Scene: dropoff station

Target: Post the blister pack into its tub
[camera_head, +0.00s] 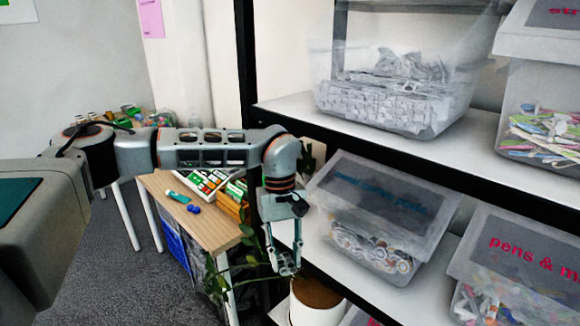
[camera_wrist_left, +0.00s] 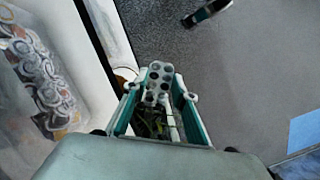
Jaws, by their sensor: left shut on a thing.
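My left gripper (camera_head: 285,258) hangs fingers-down in front of the shelf, left of the lower tubs. It is shut on a small grey blister pack (camera_wrist_left: 160,76), whose round dark pockets show between the fingertips in the left wrist view. The pack is small and partly hidden by the fingers in the head view. A clear tub (camera_head: 440,107) on the upper shelf holds a pile of silvery-white flat pieces that look like blister packs. The gripper is below and left of that tub, well apart from it. My right gripper is not in view.
A lower tub (camera_head: 345,212) with a grey sloping lid holds round pieces. A "pens & m..." tub (camera_head: 500,258) stands to its right; another tub (camera_head: 520,85) holds coloured sticks. A dark shelf post (camera_head: 246,70), plant (camera_head: 217,280), white pot (camera_head: 315,305) and small table (camera_head: 165,205) are near my arm.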

